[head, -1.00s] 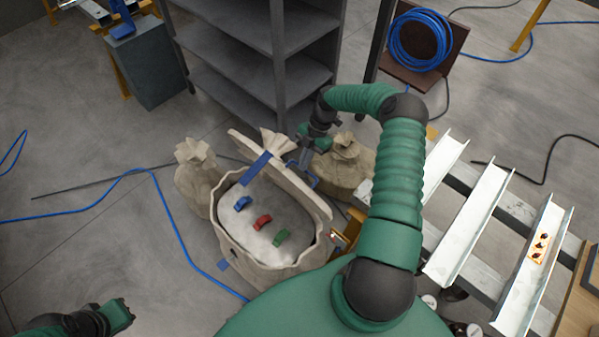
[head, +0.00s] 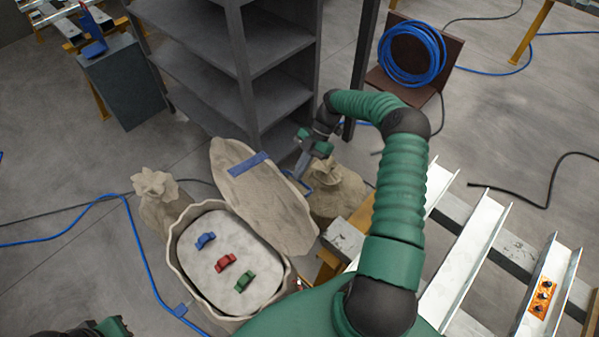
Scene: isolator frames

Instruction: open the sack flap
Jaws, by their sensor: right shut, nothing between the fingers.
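The open sack (head: 182,275) stands low in front of me, its beige rim around a pale filling. Its flap (head: 265,205) is a beige oval with a blue strip (head: 249,164) across it. The flap is folded back to the upper right, off the mouth, with its broad face showing. My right gripper (head: 301,173) is shut and empty beside the flap's far right edge, close to a thin blue loop (head: 299,184). I cannot tell whether it touches either. My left gripper (head: 115,328) is partly cut off at the bottom left; its jaws are unclear.
Blue (head: 205,240), red (head: 225,262) and green (head: 244,281) pieces lie on the filling. Tied sacks stand left (head: 160,205) and right (head: 335,190). A grey shelf (head: 235,65) rises behind. Metal channels (head: 470,255) lie at right. A blue hose (head: 133,235) crosses the floor.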

